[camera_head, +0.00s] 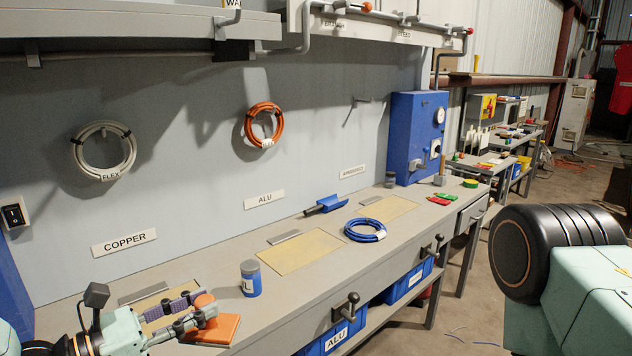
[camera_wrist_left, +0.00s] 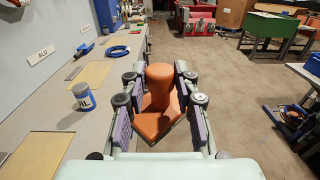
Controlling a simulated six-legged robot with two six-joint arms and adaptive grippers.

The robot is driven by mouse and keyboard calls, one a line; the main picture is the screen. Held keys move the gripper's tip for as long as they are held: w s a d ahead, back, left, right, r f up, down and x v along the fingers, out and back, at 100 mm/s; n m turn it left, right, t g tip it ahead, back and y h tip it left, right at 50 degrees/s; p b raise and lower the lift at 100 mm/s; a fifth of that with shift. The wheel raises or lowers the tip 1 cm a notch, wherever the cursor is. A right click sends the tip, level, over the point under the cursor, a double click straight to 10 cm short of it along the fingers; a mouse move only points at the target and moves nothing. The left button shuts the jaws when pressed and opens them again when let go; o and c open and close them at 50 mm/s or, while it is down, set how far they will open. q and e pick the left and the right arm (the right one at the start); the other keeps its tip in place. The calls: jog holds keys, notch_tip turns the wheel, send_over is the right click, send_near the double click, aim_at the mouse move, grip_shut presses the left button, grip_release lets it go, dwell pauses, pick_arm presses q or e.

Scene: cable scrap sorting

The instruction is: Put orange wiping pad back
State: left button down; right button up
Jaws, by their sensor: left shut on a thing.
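The orange wiping pad (camera_head: 217,331) has a flat square base and a rounded knob on top. My left gripper (camera_head: 190,311) is shut on its knob, at the near left end of the workbench. In the left wrist view, the pad (camera_wrist_left: 158,122) sits between the two fingers of my left gripper (camera_wrist_left: 160,92). In that view the base shows below the fingers, over the bench's front edge area. Whether the base touches the bench top cannot be told. My right gripper is not in view; only a part of my right arm shows at the lower right.
A blue can (camera_head: 251,279) stands on the bench just right of the pad. A blue cable coil (camera_head: 365,230), a blue hand brush (camera_head: 327,205) and tan mats (camera_head: 301,252) lie farther along. Clamp handles (camera_head: 346,305) stick out from the bench front. Blue ALU bin (camera_head: 333,335) sits below.

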pick_arm(q)
jog(key=s+f+b, duration=0.3)
jog(key=f+b, duration=0.1)
jog(key=f, duration=0.3)
jog(key=s+d+f+m+g+h+b, duration=0.1)
jog(key=s+f+b, duration=0.2)
jog(key=f, duration=0.5)
jog(key=shift+s+f+b, duration=0.3)
jog(key=shift+s+b, duration=0.05)
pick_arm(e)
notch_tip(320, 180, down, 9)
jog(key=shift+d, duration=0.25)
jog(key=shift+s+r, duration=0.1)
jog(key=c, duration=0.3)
pick_arm(q)
jog(key=shift+s+a+r, duration=0.1)
jog(key=shift+s+a, duration=0.05)
